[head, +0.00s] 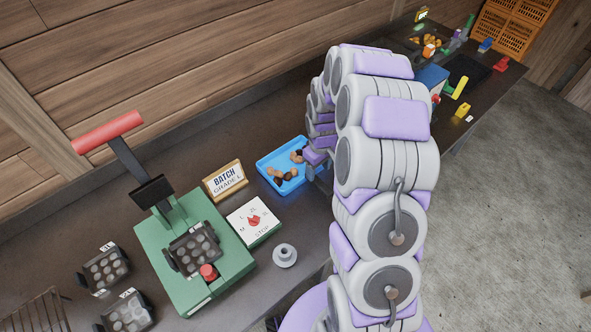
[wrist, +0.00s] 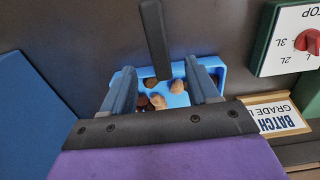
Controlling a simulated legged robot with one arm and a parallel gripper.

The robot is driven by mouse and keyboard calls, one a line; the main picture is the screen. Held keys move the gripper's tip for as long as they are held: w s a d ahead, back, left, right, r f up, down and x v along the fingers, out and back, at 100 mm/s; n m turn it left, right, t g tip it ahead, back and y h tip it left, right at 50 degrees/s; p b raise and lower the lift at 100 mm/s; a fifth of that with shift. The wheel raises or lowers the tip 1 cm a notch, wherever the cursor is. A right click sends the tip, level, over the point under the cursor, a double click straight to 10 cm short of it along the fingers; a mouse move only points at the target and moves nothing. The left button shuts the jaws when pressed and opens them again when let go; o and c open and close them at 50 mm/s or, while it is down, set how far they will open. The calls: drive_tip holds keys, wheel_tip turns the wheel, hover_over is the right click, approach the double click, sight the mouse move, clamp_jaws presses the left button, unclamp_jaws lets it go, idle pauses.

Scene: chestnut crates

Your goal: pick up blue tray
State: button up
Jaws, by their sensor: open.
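The blue tray (head: 270,167) lies on the dark counter and holds several brown chestnuts. In the head view my arm covers its right side. In the wrist view the blue tray (wrist: 180,101) shows beyond and between the fingers, with chestnuts in it. My gripper (wrist: 170,82) is open, its two fingers spread over the tray with nothing gripped. I cannot tell whether the fingers touch the tray.
A "BATCH GRADE L" sign (head: 225,180) and a white dial box (head: 253,221) stand close to the tray. A green machine (head: 160,245) with a red-handled lever is at left. A grey knob-like piece (head: 285,255) sits near the counter's front edge.

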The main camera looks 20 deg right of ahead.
sight(318, 180)
drive_tip(key=f, duration=0.4)
drive_tip(key=shift+d+f+b, duration=0.3)
drive_tip(key=shift+b, duration=0.05)
drive_tip(key=shift+a+f, duration=0.15)
drive_tip(key=shift+f, duration=0.2)
wheel_tip(318, 180, down, 5)
drive_tip(key=shift+w+a+r+b, duration=0.15)
drive_tip(key=shift+b, duration=0.65)
drive_tip(key=shift+c, duration=0.6)
clamp_jaws()
